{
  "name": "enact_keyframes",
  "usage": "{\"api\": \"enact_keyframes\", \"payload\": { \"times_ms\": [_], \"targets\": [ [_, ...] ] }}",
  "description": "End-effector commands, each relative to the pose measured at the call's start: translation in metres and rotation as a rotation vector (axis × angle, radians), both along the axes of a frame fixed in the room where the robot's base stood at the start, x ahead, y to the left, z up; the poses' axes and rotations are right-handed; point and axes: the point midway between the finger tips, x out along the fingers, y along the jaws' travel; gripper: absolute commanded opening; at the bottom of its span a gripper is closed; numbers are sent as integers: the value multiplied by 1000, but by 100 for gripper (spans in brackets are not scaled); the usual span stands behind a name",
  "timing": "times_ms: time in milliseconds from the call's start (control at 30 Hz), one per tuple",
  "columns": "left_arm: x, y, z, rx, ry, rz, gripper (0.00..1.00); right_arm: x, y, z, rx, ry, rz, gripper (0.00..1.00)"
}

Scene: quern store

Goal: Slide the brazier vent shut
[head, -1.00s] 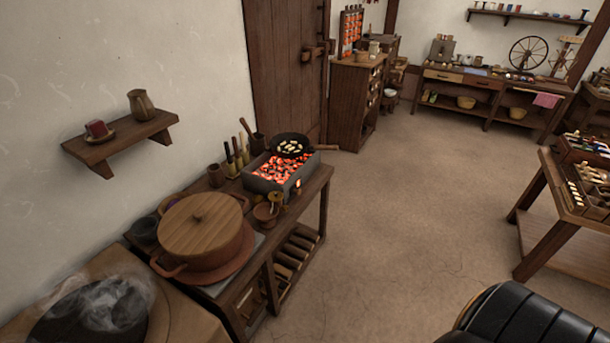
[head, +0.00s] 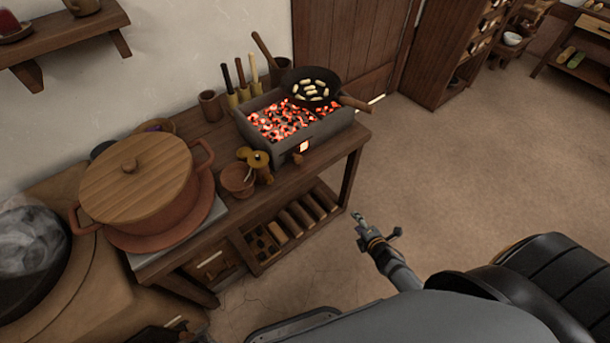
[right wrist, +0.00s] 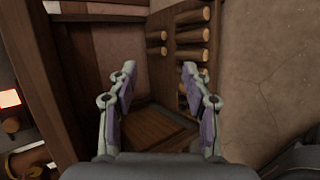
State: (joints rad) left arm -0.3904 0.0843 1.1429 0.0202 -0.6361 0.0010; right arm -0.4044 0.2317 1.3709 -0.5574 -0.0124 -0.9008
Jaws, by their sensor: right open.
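The brazier (head: 277,145) is a grey open-topped box of glowing coals on the wooden bench. A bright orange vent opening (head: 304,146) glows in its front wall, so the vent stands at least partly open. A small brown knob (head: 297,159) sits just below the opening. In the right wrist view the glowing opening (right wrist: 10,98) and the knob (right wrist: 11,125) show at the left edge. My right gripper (head: 358,218) is in front of the bench, lower than the brazier and to its right. Its fingers (right wrist: 158,72) are apart and empty. My left gripper is not in view.
A black pan (head: 310,88) rests on the brazier, its handle jutting right. A small bowl (head: 238,180) and brass-coloured pieces stand left of the vent. A large lidded pot (head: 150,210) stands farther left. Rolled pieces (head: 300,215) fill the lower shelf. Floor to the right is clear.

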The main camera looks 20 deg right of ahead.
Motion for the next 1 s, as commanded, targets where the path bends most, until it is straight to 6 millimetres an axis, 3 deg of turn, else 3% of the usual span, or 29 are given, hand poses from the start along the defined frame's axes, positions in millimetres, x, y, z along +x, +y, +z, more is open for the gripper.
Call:
{"api": "enact_keyframes", "payload": {
  "times_ms": [33,133,233,367,467,667,867,1000],
  "targets": [
    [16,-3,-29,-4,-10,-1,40,33,12,12,-204,-129,188,49],
    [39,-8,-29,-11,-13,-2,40,69,47,84,-631,-364,487,49],
    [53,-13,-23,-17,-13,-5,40,78,81,142,-979,-544,658,49],
    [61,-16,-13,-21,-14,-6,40,76,107,186,-1245,-675,750,49],
    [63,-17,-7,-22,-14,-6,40,75,114,199,-1317,-706,768,49],
    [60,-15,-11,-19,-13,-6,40,79,114,204,-1321,-707,765,49],
    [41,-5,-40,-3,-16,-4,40,96,120,206,-1317,-706,761,49],
    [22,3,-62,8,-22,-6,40,118,128,207,-1315,-706,760,49]
  ]
}}
